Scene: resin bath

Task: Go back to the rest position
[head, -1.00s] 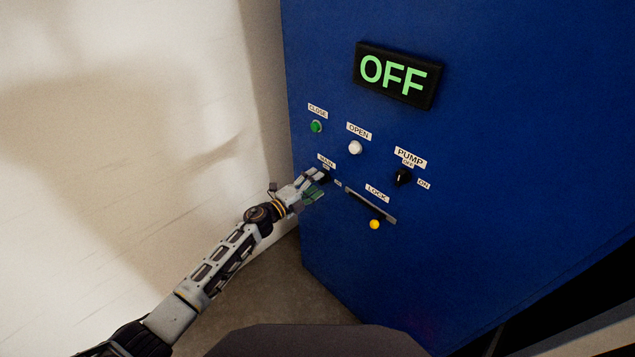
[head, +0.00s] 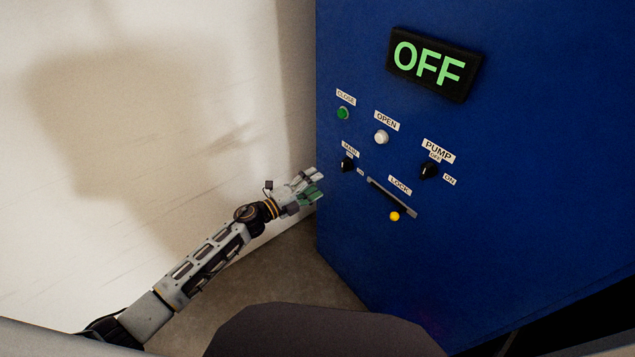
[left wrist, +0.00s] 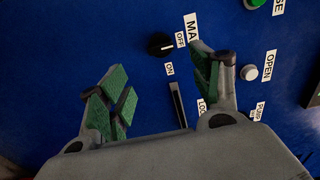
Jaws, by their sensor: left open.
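My left gripper (head: 312,186) is open and empty, in front of the lower left edge of the blue control cabinet (head: 500,200). In the left wrist view its two green-padded fingers (left wrist: 158,82) are spread apart with nothing between them. The black MAIN knob (head: 347,164) is clear of the fingers, just right of the gripper in the head view. It also shows beyond the fingers in the left wrist view (left wrist: 159,44). My right gripper is not in view.
The cabinet carries a green CLOSE button (head: 343,113), a white OPEN button (head: 381,137), a black PUMP knob (head: 429,170) and a LOCK slot with a yellow knob (head: 394,216). The display (head: 433,64) reads OFF. A pale wall (head: 130,130) stands at left.

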